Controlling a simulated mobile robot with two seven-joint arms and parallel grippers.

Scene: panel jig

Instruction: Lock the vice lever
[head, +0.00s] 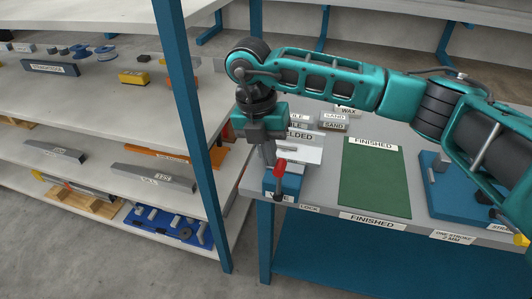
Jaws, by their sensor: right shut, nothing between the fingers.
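The blue vice (285,186) sits at the front left corner of the grey bench and carries a label that is partly covered. Its lever has a red knob (279,168) that stands up above the vice body. My right gripper (270,163) points down just left of the red knob, with its fingers shut and empty. I cannot tell whether the fingers touch the lever. The gripper hides part of the vice's back and jaws. My left gripper is not in view.
A green mat (376,178) labelled FINISHED lies right of the vice. Labelled blocks (335,117) stand behind. A blue fixture (440,180) is at the right, partly behind my arm. A blue shelf post (190,125) and loaded shelves (75,95) stand left.

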